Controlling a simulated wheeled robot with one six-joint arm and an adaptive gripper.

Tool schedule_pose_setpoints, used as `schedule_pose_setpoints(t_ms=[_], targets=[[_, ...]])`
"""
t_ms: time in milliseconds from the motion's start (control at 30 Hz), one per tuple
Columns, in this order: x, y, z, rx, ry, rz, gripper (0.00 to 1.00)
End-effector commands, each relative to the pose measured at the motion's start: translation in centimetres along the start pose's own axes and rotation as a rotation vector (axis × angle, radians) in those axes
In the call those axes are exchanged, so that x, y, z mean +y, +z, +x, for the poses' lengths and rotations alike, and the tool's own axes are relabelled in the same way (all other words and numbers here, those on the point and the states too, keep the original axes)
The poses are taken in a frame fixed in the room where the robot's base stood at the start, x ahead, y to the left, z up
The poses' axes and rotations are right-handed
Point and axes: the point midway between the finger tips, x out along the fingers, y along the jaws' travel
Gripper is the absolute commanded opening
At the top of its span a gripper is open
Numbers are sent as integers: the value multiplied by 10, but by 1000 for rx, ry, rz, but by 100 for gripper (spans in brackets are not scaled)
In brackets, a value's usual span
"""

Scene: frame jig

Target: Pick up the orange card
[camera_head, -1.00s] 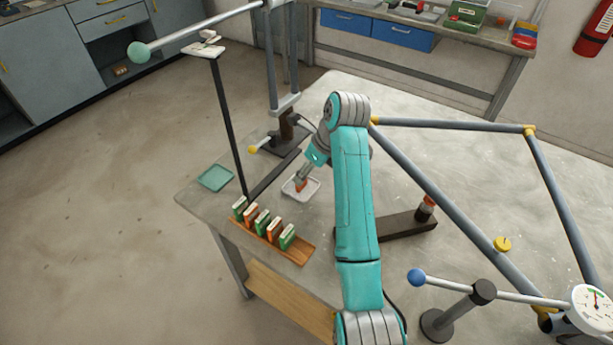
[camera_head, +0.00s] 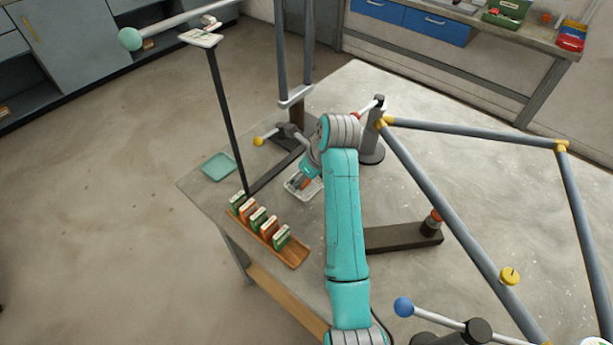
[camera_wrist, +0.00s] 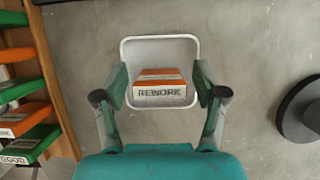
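The orange card (camera_wrist: 160,80), with a white edge labelled REWORK, lies in a small white tray (camera_wrist: 160,43) in the wrist view. My gripper (camera_wrist: 160,88) is open, with one green-padded finger on each side of the card. Gaps show between the fingers and the card, and I cannot tell how far above it the fingertips are. In the head view the white tray (camera_head: 314,191) is on the table, and my gripper is over it, partly hiding the card.
A wooden rack (camera_head: 293,257) with several green and orange cards stands left of the tray. A thin dark post (camera_head: 225,115) and a teal tray (camera_head: 219,166) are beyond it. A round-based stand (camera_head: 371,152) and grey tube frame (camera_head: 440,205) are to the right.

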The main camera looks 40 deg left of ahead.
Motion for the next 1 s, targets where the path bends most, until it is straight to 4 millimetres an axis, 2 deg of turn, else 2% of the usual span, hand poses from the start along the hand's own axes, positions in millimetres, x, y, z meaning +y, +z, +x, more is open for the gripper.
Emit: schedule_pose_setpoints(t_ms=[33,167,200,567,1000], targets=[[0,0,0,0,0,0,52],[0,0,0,0,0,0,20],[0,0,0,0,0,0,19],[-1,3,-6,-2,-1,-1,18],[-1,32,-75,-3,-2,-1,18]])
